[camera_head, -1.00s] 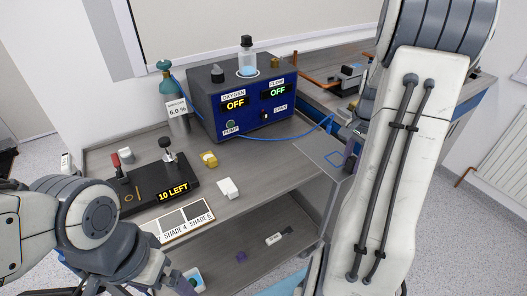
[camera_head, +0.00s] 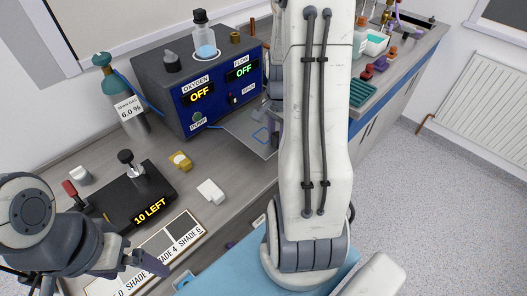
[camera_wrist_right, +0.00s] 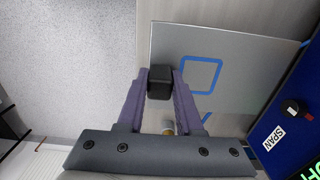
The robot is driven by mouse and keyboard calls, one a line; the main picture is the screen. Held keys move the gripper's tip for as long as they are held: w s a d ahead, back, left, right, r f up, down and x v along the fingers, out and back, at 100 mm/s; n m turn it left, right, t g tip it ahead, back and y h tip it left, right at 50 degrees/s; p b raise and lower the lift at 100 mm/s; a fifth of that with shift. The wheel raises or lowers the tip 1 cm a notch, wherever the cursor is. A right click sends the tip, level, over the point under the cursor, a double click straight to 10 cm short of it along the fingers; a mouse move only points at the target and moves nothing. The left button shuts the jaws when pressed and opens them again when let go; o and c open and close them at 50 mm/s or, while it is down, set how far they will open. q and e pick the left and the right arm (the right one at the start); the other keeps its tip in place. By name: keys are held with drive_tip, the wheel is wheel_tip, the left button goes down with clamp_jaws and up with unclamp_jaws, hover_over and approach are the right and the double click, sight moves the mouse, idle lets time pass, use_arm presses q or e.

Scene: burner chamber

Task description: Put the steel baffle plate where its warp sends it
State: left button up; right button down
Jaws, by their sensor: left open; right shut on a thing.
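The steel baffle plate (camera_head: 250,132) is a thin grey sheet with a blue outline mark, in front of the blue instrument box in the head view. In the right wrist view the plate (camera_wrist_right: 245,50) fills the upper right, with the blue outline on its face. My right gripper (camera_wrist_right: 160,84) is shut on a small black block at the plate's edge, seemingly its grip. In the head view my right arm hides part of the plate. I cannot tell its warp. My left gripper (camera_head: 148,262) is open and empty beside the shade card (camera_head: 165,252).
The instrument box (camera_head: 200,80) shows oxygen and flow OFF. A black device reading 10 LEFT (camera_head: 125,195), a yellow piece (camera_head: 180,160) and a white block (camera_head: 210,191) stand on the bench. A gas cylinder (camera_head: 125,95) is at the back left.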

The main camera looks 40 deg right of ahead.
sight(266, 150)
drive_tip(key=a, duration=0.1)
drive_tip(key=a+f, duration=0.2)
drive_tip(key=shift+w+a, duration=0.15)
drive_tip(key=shift+w, duration=0.25)
drive_tip(key=shift+f, duration=2)
drive_tip(key=shift+f, duration=0.1)
drive_tip(key=c, duration=0.6)
unclamp_jaws()
drive_tip(key=shift+o, duration=0.2)
